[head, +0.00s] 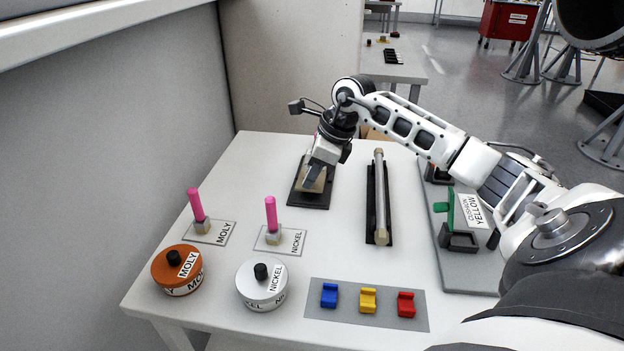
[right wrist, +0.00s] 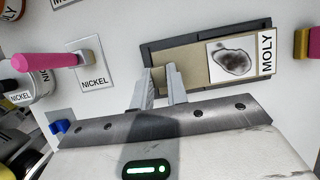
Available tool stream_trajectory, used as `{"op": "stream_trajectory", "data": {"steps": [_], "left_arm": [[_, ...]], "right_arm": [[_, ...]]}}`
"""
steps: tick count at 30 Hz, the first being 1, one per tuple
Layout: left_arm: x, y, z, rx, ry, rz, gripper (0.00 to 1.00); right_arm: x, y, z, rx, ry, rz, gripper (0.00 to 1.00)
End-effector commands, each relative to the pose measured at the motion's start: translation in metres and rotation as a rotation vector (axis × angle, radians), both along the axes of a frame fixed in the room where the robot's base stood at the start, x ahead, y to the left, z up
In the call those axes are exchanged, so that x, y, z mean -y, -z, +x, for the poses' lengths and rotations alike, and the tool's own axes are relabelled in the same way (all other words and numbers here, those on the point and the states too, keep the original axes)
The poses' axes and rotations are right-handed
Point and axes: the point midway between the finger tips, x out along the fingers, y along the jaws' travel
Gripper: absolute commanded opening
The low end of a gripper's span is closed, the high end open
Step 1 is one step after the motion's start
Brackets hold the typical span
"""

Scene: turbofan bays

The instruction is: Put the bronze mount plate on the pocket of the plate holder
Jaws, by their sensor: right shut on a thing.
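The bronze mount plate (right wrist: 190,68) is a flat tan plate with a MOLY label and a white patch bearing a dark grey blotch. In the head view the plate (head: 317,184) is partly hidden by my right gripper (head: 311,178). The black plate holder (head: 308,201) lies flat on the table under it. In the right wrist view the holder's dark rim (right wrist: 147,50) shows along the plate's far and left sides. I cannot tell whether the plate sits fully in the pocket. My right gripper (right wrist: 162,83) is shut on the plate's near edge. My left gripper is not in view.
A black cradle with a long metal rod (head: 380,200) lies right of the holder. Pink-handled tools (head: 271,214) and MOLY and NICKEL tins (head: 262,285) stand front left. Blue, yellow and red blocks (head: 368,300) sit on a grey mat. A grey tray (head: 455,270) is at right.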

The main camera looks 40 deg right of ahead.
Motion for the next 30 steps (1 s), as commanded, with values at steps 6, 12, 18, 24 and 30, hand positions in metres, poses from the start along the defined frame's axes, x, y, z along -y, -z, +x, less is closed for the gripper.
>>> {"op": "stream_trajectory", "data": {"steps": [6, 12, 18, 24, 30], "left_arm": [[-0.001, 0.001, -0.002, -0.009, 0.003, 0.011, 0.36], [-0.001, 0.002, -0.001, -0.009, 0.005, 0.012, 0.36], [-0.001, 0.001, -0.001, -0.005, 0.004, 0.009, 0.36], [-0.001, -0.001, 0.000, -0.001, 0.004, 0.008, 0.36], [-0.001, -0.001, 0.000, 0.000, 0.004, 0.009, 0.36]], "right_arm": [[0.000, 0.018, 0.000, 0.005, 0.000, 0.000, 0.00], [0.000, 0.018, 0.000, 0.005, 0.000, 0.000, 0.00], [0.000, 0.021, -0.001, -0.001, 0.000, 0.000, 0.37], [0.000, 0.021, -0.001, -0.001, 0.000, 0.001, 0.37], [0.003, 0.009, -0.003, 0.001, -0.001, -0.001, 0.37]]}}
